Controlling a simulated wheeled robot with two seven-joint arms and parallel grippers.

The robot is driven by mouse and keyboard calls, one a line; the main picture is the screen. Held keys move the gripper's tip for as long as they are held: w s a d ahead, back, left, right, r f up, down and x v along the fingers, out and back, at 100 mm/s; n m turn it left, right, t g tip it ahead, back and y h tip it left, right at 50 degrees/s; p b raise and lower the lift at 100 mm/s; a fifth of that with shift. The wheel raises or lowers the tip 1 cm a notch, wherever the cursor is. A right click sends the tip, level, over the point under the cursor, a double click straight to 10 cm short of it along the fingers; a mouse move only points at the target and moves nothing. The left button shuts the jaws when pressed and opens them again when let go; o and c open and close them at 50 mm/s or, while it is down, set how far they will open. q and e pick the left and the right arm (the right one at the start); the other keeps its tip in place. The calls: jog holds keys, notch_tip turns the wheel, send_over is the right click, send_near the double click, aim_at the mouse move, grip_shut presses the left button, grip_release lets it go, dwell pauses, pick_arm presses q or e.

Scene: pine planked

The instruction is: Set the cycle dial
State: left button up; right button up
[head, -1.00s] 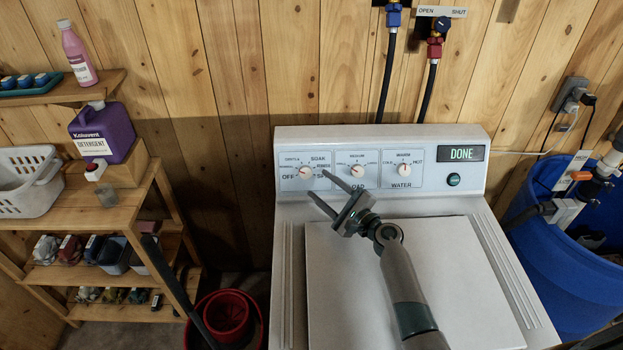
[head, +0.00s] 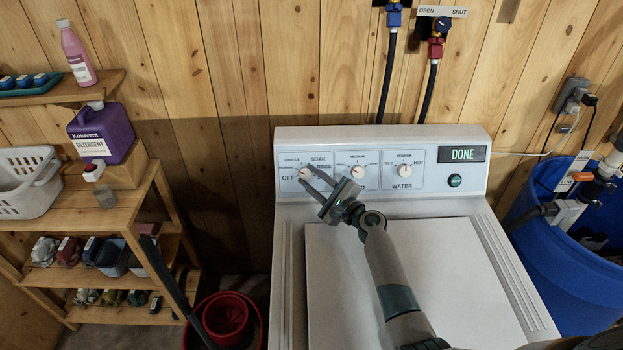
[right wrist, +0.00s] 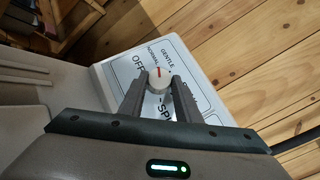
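The cycle dial (head: 305,172) is the white knob at the left of the washer's panel, with labels such as OFF, GENTLE and SOAK around it. In the right wrist view the dial (right wrist: 158,80) shows a red pointer mark between OFF and the upper labels' side. My right gripper (head: 307,173) is at the dial, its fingers on either side of the knob. In the wrist view the fingers (right wrist: 160,88) look open around it with very little gap; firm contact cannot be made out. My left gripper is not in view.
The washer's panel also has a middle dial (head: 357,172), partly behind my gripper, a water dial (head: 404,171), a round button (head: 454,181) and a display (head: 462,154) reading DONE. A wooden shelf (head: 120,213) stands left, a blue barrel (head: 572,285) right.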

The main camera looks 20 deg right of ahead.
jog(key=shift+r, duration=0.1)
jog(key=shift+d+r+n+g+y+p, duration=0.2)
jog(key=shift+n+g+y+p, duration=0.2)
jog(key=shift+n+g+p, duration=0.45)
jog(key=shift+w+r+n+g+p, duration=0.15)
jog(key=shift+n+g+p, duration=0.55)
jog(key=shift+n, duration=0.55)
jog(key=n+g, duration=0.2)
jog(key=shift+w+r+n, duration=0.1)
jog(key=shift+n, duration=0.3)
jog(key=shift+n+g, duration=0.75)
jog(key=shift+n, duration=0.05)
jog(key=o, duration=1.1)
jog(key=shift+c, duration=0.2)
jog(key=shift+r, duration=0.1)
